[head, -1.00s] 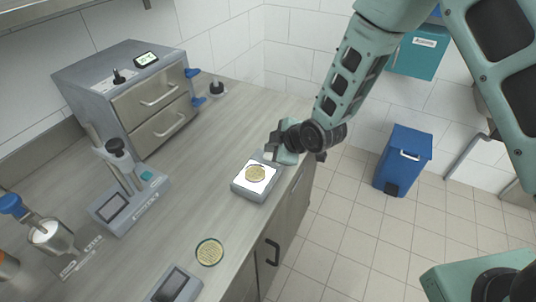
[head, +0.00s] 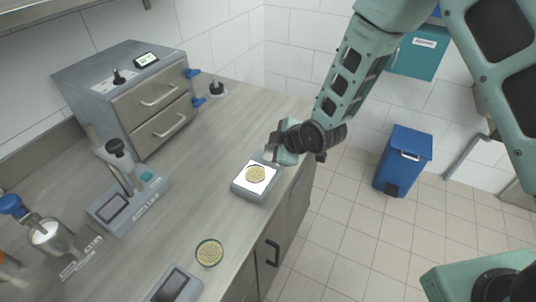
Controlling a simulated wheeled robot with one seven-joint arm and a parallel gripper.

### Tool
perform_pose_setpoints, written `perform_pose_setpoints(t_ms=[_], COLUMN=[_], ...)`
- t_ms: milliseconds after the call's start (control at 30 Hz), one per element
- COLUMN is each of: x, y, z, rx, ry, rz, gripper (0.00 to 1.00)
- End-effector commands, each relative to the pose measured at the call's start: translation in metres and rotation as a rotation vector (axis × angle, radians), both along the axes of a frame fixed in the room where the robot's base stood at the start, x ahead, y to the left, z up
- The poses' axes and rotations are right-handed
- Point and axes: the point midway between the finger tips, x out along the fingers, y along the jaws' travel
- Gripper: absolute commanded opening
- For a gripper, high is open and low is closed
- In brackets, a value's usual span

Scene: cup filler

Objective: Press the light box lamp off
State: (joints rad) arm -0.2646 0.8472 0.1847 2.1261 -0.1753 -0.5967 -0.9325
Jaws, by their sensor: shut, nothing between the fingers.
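The light box (head: 250,192) is a small grey box near the counter's right edge. Its white top panel (head: 242,183) looks brightly lit. A round yellowish dish (head: 256,174) lies on the panel. My gripper (head: 270,155) is shut and empty at the far edge of the light box, pointing down and left. It hides part of the box's far end, and I cannot tell whether its fingertips touch the box. No lamp button shows clearly.
Another yellowish dish (head: 209,252) lies on the counter (head: 190,210) in front. A grey device with a screen (head: 174,286) stands nearby. A drawer cabinet (head: 130,90) and a stand (head: 125,185) are at the left. A blue bin (head: 403,160) is on the floor.

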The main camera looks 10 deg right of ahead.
Motion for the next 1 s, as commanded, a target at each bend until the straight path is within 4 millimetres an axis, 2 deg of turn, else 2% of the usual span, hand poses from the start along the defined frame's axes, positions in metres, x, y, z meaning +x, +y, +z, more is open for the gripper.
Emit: perform_pose_setpoints(t_ms=[533, 1000], x=[0.0000, 0.0000], y=[0.0000, -0.0001], z=[-0.0004, -0.0088], rx=[0.000, -0.001], ry=[0.000, 0.000], rz=[0.000, 0.001], gripper=[0.00, 0.00])
